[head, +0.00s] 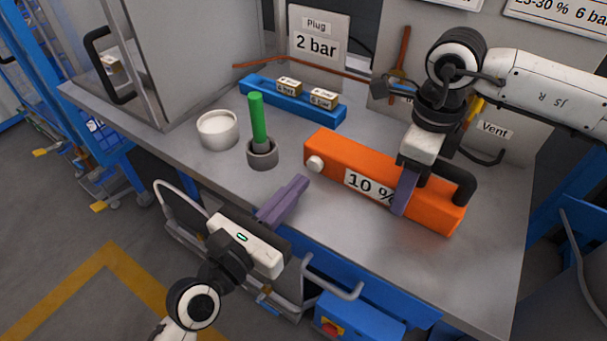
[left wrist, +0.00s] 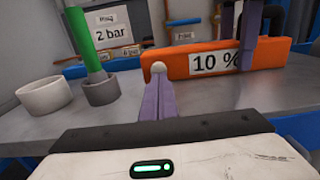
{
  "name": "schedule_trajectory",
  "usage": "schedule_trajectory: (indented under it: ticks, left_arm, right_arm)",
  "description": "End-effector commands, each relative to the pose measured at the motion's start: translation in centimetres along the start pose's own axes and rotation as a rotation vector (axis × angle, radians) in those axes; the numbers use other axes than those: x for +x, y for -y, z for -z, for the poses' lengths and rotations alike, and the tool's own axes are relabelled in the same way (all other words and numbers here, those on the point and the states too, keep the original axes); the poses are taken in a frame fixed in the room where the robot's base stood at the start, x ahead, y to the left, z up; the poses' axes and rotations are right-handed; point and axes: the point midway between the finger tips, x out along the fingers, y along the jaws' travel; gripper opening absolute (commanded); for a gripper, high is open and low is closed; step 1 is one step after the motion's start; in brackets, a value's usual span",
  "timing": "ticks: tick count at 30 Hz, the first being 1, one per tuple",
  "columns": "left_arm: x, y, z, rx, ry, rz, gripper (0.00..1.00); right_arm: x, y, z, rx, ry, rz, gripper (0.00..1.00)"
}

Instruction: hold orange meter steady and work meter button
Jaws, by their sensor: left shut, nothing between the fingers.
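The orange meter (head: 338,155) lies on the grey bench, with a "10 %" label on its front, a white round button (head: 315,163) on its left end and a black handle at its right. It also shows in the left wrist view (left wrist: 180,65). My left gripper (head: 303,182) is shut and empty, its tips just in front of the button; in the left wrist view the button (left wrist: 158,69) shows right above the tips. Contact cannot be told. My right gripper (head: 405,190) straddles the meter right of the label, one finger on the front face, the other mostly hidden behind.
A green rod (head: 257,118) stands in a grey cup (head: 262,158), beside a white bowl (head: 217,131). A blue rack (head: 260,95) with small labelled blocks and a "2 bar" sign (head: 318,48) are behind. The bench front right of my left gripper is clear.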

Motion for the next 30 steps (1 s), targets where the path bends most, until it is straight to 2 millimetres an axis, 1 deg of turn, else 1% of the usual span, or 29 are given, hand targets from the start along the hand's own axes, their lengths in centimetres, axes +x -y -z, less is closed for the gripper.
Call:
schedule_trajectory:
  ticks: [1, 3, 6, 9, 30]
  left_arm:
    - [-0.9, -0.1, 0.1, 0.002, -0.003, 0.0, 0.0]
    - [-1.8, -0.2, 0.1, 0.005, -0.003, -0.002, 0.0]
    - [-2.7, -0.3, 0.1, 0.007, -0.003, -0.003, 0.0]
    - [-3.2, -0.4, 0.1, 0.009, -0.004, -0.003, 0.0]
    - [-3.3, -0.5, 0.1, 0.01, -0.003, -0.004, 0.0]
  right_arm:
    - [-0.1, 0.1, 0.0, 0.003, 0.0, 0.002, 0.14]
    - [-0.1, 0.2, 0.1, 0.005, 0.0, 0.003, 0.14]
    - [-0.1, 0.2, 0.1, 0.007, 0.0, 0.004, 0.14]
    - [-0.1, 0.2, 0.1, 0.008, 0.0, 0.004, 0.14]
    - [-0.1, 0.3, 0.1, 0.011, 0.001, 0.006, 0.14]
